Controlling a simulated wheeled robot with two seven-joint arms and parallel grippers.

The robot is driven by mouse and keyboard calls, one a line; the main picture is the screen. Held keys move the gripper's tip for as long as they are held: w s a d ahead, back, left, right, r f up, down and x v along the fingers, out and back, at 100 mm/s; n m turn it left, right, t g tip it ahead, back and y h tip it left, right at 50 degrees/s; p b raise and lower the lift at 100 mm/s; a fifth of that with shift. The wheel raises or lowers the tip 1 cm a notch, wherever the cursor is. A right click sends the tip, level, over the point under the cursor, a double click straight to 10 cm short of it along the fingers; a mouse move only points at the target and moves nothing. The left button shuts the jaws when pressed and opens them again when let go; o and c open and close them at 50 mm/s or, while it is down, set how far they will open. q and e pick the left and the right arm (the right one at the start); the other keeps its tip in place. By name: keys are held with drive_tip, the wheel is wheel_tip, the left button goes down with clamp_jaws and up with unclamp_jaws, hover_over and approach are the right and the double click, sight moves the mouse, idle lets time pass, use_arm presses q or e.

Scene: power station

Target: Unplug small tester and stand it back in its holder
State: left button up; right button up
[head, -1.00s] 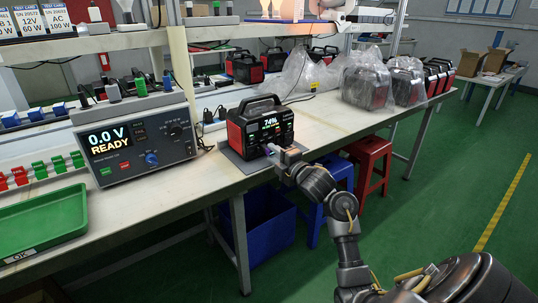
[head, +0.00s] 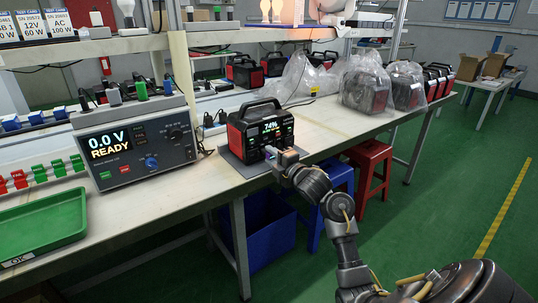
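The black and red power station (head: 261,130) stands on a grey mat (head: 236,161) on the bench, its screen reading 74%. My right gripper (head: 272,153) is at the lower part of its front panel. A small bluish-purple bit shows at the fingertips, too small to tell whether it is the tester or whether the fingers are closed on it. The sockets there are hidden. Several small plug-like units, including a grey one (head: 114,95) and a green one (head: 140,91), stand upright behind the bench supply; I cannot tell which place is the small tester's holder. My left gripper is not in view.
The bench supply (head: 135,144) reads 0.0 V READY. A green tray (head: 42,228) lies at the front left, with red and green clips behind it. Bagged power stations (head: 366,88) stand to the right. Stools (head: 370,163) and a blue bin (head: 258,232) are below the bench.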

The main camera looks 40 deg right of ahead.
drive_tip(key=shift+c, duration=0.3)
clamp_jaws()
drive_tip(key=shift+s, duration=0.1)
drive_tip(key=shift+s+p, duration=0.95)
drive_tip(key=shift+s, duration=0.95)
